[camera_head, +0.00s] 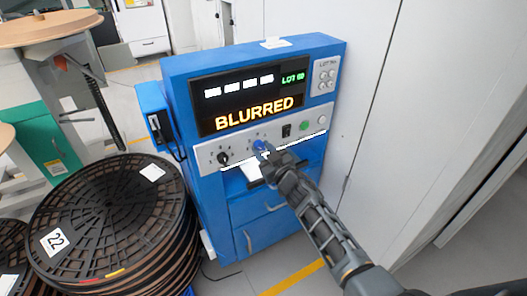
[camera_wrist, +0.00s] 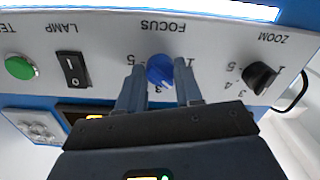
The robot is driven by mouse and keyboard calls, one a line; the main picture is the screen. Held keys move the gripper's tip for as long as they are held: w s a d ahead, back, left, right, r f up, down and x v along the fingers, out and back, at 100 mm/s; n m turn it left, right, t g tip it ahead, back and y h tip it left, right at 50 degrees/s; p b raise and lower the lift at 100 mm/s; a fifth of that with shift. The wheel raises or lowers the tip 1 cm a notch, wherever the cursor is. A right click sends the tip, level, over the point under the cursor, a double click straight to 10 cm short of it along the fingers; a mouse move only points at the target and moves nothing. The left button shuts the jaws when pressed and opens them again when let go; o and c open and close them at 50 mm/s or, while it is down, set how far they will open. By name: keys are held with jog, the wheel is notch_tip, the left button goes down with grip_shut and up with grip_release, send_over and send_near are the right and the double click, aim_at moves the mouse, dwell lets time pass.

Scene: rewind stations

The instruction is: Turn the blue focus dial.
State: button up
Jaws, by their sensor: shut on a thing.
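The blue focus dial (camera_head: 260,146) is on the grey control strip of a blue machine (camera_head: 215,178), whose screen (camera_head: 250,100) reads "BLURRED" in orange. In the wrist view the dial (camera_wrist: 160,70) sits under the word FOCUS, printed upside down there, with numbers around it and a white pointer mark. My gripper (camera_wrist: 158,84) has one finger on each side of the dial and is shut on it. In the head view my gripper (camera_head: 268,154) covers the lower part of the dial. Some numbers are hidden behind the fingers.
A black zoom knob (camera_wrist: 260,77), a black lamp switch (camera_wrist: 72,69) and a green button (camera_wrist: 20,68) share the strip. A stack of black reels (camera_head: 108,215) stands left of the machine. A white wall (camera_head: 370,95) is close on the right.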

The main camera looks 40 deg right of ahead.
jog(key=c, duration=0.4)
jog(key=shift+c, duration=0.2)
jog(key=shift+n, duration=0.3)
jog(key=n, duration=0.9)
jog(key=shift+n, duration=0.3)
jog(key=o, duration=1)
jog(key=shift+o, duration=0.2)
